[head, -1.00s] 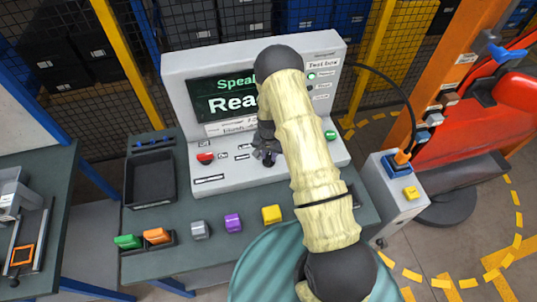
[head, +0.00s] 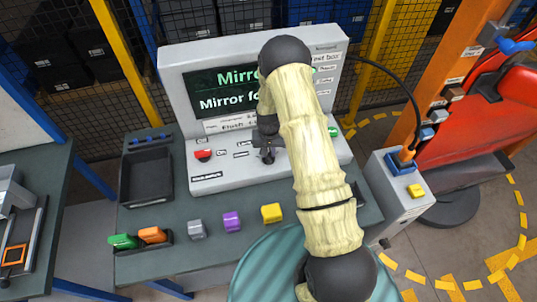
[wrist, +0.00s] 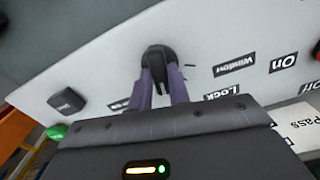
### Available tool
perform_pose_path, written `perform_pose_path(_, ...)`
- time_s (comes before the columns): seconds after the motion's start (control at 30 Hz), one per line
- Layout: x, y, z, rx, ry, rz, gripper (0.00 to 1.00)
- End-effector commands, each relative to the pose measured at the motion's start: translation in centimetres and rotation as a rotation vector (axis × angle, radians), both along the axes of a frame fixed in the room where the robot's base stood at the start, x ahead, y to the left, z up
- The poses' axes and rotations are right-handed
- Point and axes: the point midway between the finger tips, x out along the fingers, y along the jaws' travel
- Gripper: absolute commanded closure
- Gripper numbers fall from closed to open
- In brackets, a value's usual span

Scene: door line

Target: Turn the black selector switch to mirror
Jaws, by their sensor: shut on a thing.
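The black selector switch (wrist: 158,58) is on the sloped light-grey panel of the test box (head: 222,174). In the wrist view my gripper (wrist: 162,75) has its two purple-grey fingers on either side of the switch knob, shut on it. In the head view my gripper (head: 267,154) is at the panel, with my arm hiding part of it. Labels "Window" (wrist: 234,64) and "Lock" (wrist: 221,91) are beside the switch; another label near the fingers is mostly hidden. The screen (head: 222,92) shows text beginning "Mirror".
A red button (head: 203,155) is at the panel's left and a green button (head: 333,132) at its right. A black tray (head: 146,177) and grey, purple and yellow blocks (head: 271,213) lie on the bench. An orange post (head: 455,70) stands at right.

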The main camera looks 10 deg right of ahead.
Motion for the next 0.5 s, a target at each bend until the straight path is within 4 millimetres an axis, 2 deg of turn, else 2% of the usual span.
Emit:
perform_pose_path(0.2, -0.17, 0.1, -0.25, 0.003, 0.005, 0.126, 1.0)
perform_pose_path(0.5, -0.23, 0.15, -0.09, 0.003, 0.007, 0.196, 1.0)
